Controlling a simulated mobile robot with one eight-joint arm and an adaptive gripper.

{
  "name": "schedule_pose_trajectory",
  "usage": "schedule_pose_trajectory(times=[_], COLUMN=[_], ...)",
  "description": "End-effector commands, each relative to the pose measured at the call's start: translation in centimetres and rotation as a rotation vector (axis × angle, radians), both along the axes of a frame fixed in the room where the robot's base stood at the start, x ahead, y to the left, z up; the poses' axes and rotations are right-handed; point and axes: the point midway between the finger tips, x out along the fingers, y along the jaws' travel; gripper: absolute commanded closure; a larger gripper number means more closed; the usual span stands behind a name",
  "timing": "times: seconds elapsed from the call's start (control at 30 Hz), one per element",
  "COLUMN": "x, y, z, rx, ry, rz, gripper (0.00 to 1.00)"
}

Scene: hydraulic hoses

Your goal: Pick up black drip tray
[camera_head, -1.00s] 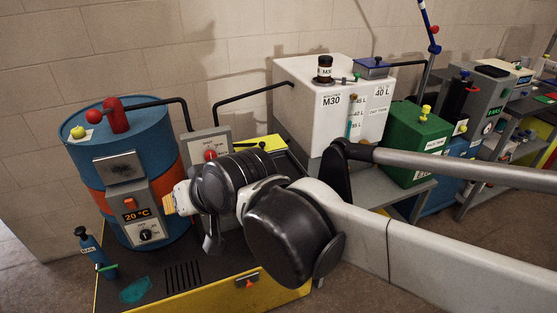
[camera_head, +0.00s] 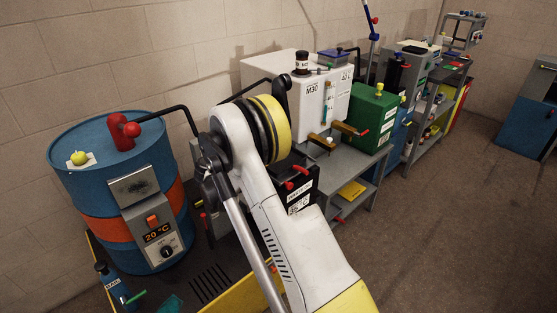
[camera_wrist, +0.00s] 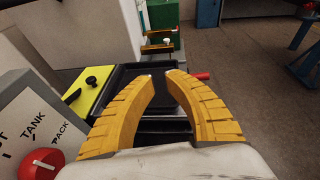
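The black drip tray (camera_wrist: 130,74) looks like a dark, shallow, rimmed tray beyond and below my fingers in the wrist view. Its near part is partly covered by the fingers. My gripper (camera_wrist: 162,76) has two curved yellow ribbed fingers. They stand apart with an empty gap between their tips, over the tray area. I cannot tell whether a fingertip touches the tray. In the head view my arm hides the gripper and most of the tray spot, beside a black labelled box (camera_head: 300,187).
A grey panel with a red knob (camera_wrist: 42,162) and a yellow plate with a black knob (camera_wrist: 91,88) are close on the left. The white M30 tank (camera_head: 318,108) and green box (camera_head: 374,118) stand behind. A blue drum (camera_head: 90,200) is left. Floor at right is clear.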

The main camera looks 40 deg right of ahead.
Motion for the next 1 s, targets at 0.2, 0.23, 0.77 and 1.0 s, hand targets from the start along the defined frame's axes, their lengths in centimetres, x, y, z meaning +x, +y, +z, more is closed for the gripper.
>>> schedule_pose_trajectory(times=[0.2,0.23,0.77,1.0], x=[-2.0,-2.1,-1.6,-1.4], y=[-0.4,-0.6,-6.8,-9.8], z=[-5.7,-6.0,-8.5,-9.7], rx=[0.106,0.108,0.106,0.106], ry=[-0.036,-0.037,-0.036,-0.036], rz=[-0.134,-0.138,-0.136,-0.135], gripper=[0.86,0.86,0.86,0.86])
